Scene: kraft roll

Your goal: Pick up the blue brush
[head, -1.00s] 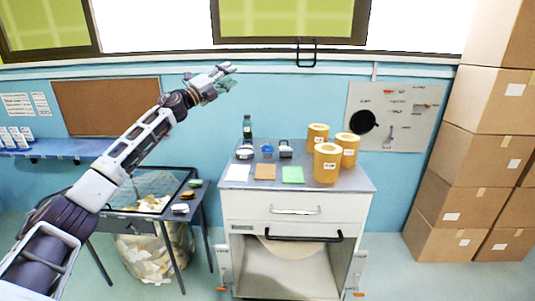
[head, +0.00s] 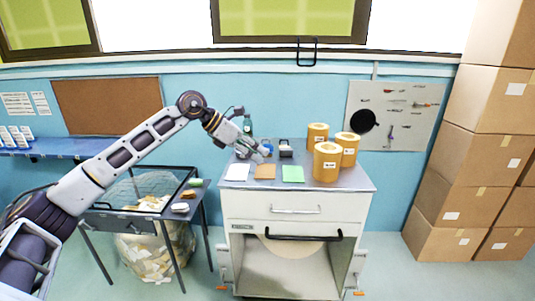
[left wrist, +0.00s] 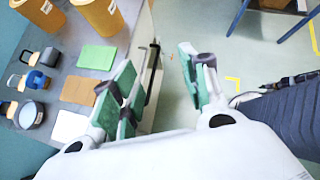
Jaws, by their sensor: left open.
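A small blue item (head: 269,145), seemingly the blue brush, sits at the back of the cabinet top between two grey and black items. In the left wrist view it shows at the left (left wrist: 37,79), well to the side of the fingers; its exact shape is too small to tell. My left gripper (head: 263,154) is above the cabinet top, close to the blue item in the head view, and partly covers the things behind it. Its green-padded fingers stand apart and empty in the left wrist view (left wrist: 158,58). My right gripper is not in view.
Brown kraft rolls (head: 326,162) stand on the right of the cabinet top (head: 310,183). White, brown and green cards (head: 293,174) lie along its front. A side table (head: 205,208) and stacked boxes (head: 455,190) flank the cabinet.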

